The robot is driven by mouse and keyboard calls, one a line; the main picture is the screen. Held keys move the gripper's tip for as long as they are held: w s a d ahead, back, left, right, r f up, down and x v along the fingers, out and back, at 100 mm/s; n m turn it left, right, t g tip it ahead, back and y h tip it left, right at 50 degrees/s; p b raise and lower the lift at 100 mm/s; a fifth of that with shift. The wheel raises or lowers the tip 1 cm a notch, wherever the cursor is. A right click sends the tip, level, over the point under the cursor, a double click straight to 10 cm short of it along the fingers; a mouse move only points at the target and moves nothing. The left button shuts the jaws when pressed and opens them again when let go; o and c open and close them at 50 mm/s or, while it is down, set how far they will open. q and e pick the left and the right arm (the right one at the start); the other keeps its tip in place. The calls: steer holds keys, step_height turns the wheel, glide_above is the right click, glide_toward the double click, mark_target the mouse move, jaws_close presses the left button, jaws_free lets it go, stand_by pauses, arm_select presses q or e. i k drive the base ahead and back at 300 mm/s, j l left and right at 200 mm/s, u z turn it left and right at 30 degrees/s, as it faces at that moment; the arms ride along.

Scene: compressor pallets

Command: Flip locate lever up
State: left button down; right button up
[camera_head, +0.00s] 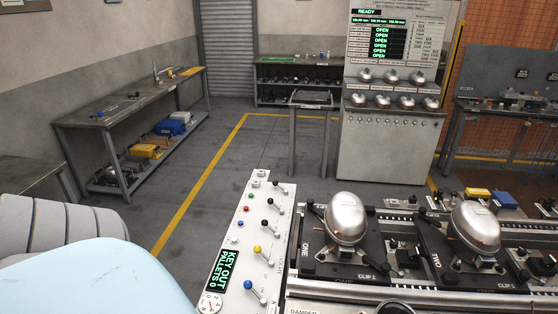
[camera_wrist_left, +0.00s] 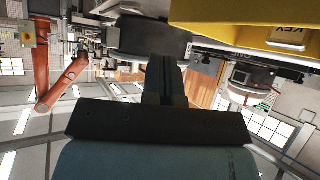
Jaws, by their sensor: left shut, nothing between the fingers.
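A white control panel (camera_head: 238,240) stands at the lower middle of the head view. It carries a row of levers: black-knobbed levers (camera_head: 270,202) at the far end, a yellow-knobbed lever (camera_head: 257,249) and a blue-knobbed lever (camera_head: 248,285) nearest me. My right gripper is not in view.
The panel's green display (camera_head: 223,279) reads "KEY OUT PALLETS 0". Right of the panel, silver compressors (camera_head: 346,218) sit on black pallets on a rail. A yellow surface (camera_wrist_left: 250,22) is close to the fingers in the wrist view. Open floor lies beyond the panel.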

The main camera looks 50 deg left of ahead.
mark_target(257, 249)
steer(key=k+j+z, duration=0.2)
steer(key=j, duration=0.15)
steer(key=j+z, duration=0.2)
steer(key=j, duration=0.15)
steer(key=k+j+z, duration=0.35)
steer(key=k+j, duration=0.15)
steer(key=j, duration=0.2)
steer(key=k+j+z, duration=0.1)
steer(key=k+j, duration=0.2)
steer(key=j, duration=0.2)
steer(key=k+j, duration=0.3)
steer(key=j, duration=0.15)
steer(key=k+j, duration=0.65)
steer(key=j, duration=0.2)
steer(key=i, duration=1)
